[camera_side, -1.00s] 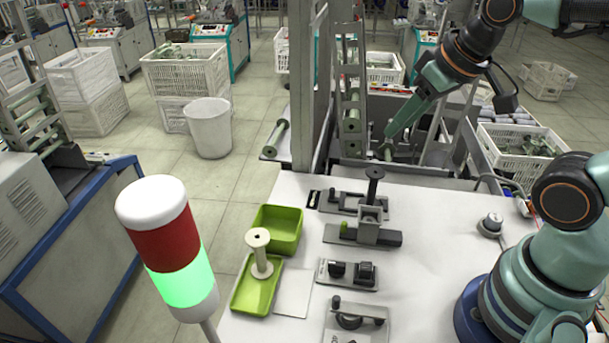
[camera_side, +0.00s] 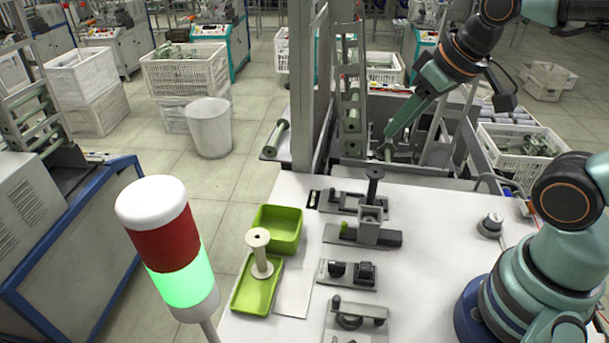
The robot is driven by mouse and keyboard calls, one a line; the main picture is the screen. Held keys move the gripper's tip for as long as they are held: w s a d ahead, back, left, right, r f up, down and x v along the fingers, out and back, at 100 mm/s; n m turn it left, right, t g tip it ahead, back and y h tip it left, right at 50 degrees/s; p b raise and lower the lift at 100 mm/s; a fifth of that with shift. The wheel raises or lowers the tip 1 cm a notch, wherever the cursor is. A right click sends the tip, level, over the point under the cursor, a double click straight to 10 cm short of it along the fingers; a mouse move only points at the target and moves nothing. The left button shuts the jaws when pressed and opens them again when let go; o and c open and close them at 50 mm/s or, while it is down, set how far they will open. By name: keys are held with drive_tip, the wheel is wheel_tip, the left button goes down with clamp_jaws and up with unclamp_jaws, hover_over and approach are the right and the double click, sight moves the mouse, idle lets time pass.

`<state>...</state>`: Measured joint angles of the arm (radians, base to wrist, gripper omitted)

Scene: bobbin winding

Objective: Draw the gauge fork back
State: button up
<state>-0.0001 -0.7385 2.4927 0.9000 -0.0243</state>
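No part can be told for certain as the gauge fork at this size. A dark slide fixture (camera_side: 385,238) with a square grey block and a small green piece (camera_side: 344,229) at its left lies on the white table. A dark spool-like post (camera_side: 374,184) stands upright above the block. A plate with two black blocks (camera_side: 347,272) lies in front of it, and a plate with a round knob (camera_side: 350,321) lies nearest.
A cream bobbin (camera_side: 261,256) stands upright in a shallow green tray (camera_side: 244,299); a deeper green bin (camera_side: 289,222) sits behind. A red-and-green signal light (camera_side: 175,245) stands front left. A round button (camera_side: 491,223) is right.

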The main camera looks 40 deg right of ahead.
drive_tip(key=n, duration=0.1)
drive_tip(key=n+g, duration=0.5)
drive_tip(key=n, duration=2)
hover_over(332, 188)
drive_tip(key=f, duration=1.4)
drive_tip(key=shift+s, duration=0.25)
drive_tip(key=shift+w+f+n+g, duration=0.2)
drive_tip(key=shift+f+n+g, duration=0.15)
drive_tip(key=shift+f, duration=3.95)
clamp_jaws()
drive_tip(key=shift+w+a, duration=0.6)
